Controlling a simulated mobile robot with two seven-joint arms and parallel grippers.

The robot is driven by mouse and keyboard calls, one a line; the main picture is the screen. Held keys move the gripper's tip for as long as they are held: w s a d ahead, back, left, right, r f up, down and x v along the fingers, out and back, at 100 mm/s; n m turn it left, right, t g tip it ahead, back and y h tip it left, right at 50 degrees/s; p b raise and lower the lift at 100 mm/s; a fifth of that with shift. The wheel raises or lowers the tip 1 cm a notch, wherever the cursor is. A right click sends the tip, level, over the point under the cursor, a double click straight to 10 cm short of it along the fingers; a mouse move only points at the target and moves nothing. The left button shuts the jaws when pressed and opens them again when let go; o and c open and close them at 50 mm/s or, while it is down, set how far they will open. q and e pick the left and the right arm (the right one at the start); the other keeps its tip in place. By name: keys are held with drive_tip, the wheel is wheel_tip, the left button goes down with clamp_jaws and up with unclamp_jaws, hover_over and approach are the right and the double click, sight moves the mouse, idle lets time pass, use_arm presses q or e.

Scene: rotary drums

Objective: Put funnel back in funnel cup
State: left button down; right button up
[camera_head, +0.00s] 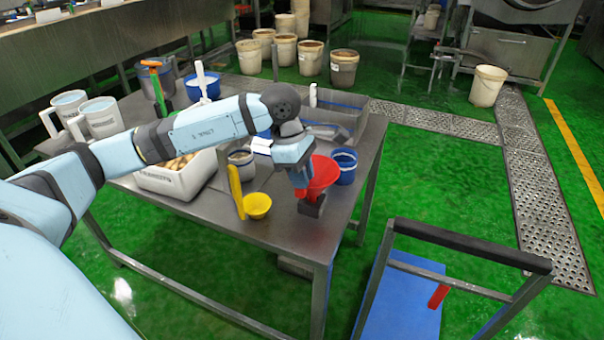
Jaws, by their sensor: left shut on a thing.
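My left gripper (301,190) reaches over the right part of the metal table. It is shut on the red funnel (322,174), whose wide mouth shows to the right of the fingers. Part of the funnel is hidden behind my gripper. A blue cup (347,175) with a pale rim stands just behind and right of the funnel. My right gripper is out of view.
A yellow scoop (256,205) stands left of my gripper. A blue cart (400,300) is at the front right. The table's front right corner is clear.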

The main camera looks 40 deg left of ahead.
use_arm(q)
drive_tip(key=shift+f+b, duration=0.9)
drive_tip(key=shift+f, duration=0.25)
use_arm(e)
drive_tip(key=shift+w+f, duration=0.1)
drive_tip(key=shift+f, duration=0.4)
use_arm(q)
drive_tip(key=c, duration=1)
unclamp_jaws()
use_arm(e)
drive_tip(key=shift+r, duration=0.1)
use_arm(q)
drive_tip(key=shift+r, duration=0.15)
drive_tip(key=p+v, duration=0.1)
drive_tip(key=v, duration=1.2)
drive_tip(key=shift+a+r, duration=0.1)
drive_tip(key=shift+r, duration=0.2)
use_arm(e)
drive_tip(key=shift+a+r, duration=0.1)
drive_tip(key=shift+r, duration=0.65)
